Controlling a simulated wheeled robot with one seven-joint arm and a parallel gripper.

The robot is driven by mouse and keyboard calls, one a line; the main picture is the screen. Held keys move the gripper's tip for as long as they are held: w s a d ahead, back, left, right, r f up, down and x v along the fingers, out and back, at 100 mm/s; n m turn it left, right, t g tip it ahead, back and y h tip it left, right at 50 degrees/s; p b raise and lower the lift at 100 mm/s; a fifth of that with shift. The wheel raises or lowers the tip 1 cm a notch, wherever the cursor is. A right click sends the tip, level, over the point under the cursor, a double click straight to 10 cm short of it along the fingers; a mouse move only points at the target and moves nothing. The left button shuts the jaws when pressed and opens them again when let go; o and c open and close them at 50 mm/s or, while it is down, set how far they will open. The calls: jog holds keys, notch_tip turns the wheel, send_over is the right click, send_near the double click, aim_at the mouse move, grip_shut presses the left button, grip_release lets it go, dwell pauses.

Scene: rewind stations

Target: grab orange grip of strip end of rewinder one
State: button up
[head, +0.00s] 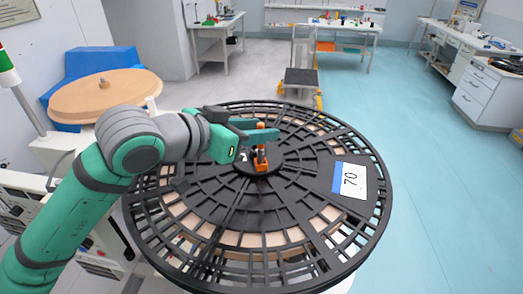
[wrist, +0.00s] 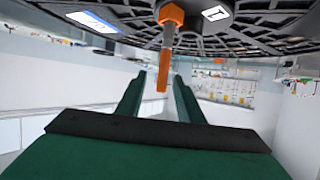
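The rewinder's large black slotted reel (head: 345,225) lies flat in the head view. An upright orange piece (head: 261,161) stands at its hub. I see no firm contact.
A white and blue label reading 70 (head: 350,180) is on the reel. A wooden disc (head: 105,95) on a blue base (head: 100,61) stands at left. A cart (head: 301,78) stands behind the reel. Blue floor (head: 445,185) is clear on the right.

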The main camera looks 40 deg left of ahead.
jog(key=x, duration=0.5)
jog(key=shift+a, duration=0.1)
grip_shut()
